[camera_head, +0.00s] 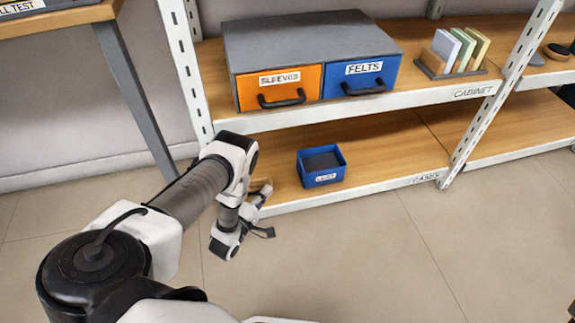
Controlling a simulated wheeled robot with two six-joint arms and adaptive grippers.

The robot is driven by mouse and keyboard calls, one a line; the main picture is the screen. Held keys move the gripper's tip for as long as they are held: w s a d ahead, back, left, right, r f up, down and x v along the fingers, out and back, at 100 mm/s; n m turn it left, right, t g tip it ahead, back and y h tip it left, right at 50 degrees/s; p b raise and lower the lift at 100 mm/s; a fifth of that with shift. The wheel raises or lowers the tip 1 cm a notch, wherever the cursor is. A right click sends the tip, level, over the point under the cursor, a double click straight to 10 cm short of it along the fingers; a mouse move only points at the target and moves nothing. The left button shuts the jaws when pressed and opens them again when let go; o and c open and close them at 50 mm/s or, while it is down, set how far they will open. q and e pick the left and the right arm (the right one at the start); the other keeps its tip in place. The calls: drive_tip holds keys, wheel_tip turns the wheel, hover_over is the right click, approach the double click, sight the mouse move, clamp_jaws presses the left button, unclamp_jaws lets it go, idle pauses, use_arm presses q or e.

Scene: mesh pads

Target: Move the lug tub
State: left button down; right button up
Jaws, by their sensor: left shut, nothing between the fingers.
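The lug tub is a small open blue tub (321,180) with a white label on its front; the lettering is too small to read surely. It stands upright on the lower wooden shelf, near the front edge, with a dark grey inside. My left gripper (264,194) is at the lower shelf's front left end, to the left of the tub and apart from it. It is small and partly hidden by my wrist, and it is shut and empty. My right gripper is not in view.
A grey drawer unit with an orange SLEEVES drawer (280,88) and a blue FELTS drawer (361,75) stands on the upper shelf (430,93). A rack of upright panels (459,51) is beside it. The lower shelf (395,150) is clear right of the tub. White uprights (187,70) flank the shelves.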

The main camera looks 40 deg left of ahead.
use_arm(q)
drive_tip(key=b, duration=0.4)
approach(300, 162)
drive_tip(key=w+a, duration=0.3)
drive_tip(key=shift+w+a+f, duration=0.1)
drive_tip(key=shift+a+f, duration=0.05)
drive_tip(key=shift+f, duration=0.25)
drive_tip(key=w+d, duration=0.1)
drive_tip(key=w+d+b, duration=0.1)
drive_tip(key=w, duration=0.1)
drive_tip(key=shift+d+r, duration=0.1)
drive_tip(key=shift+d, duration=0.1)
drive_tip(key=shift+w+d+r, duration=0.1)
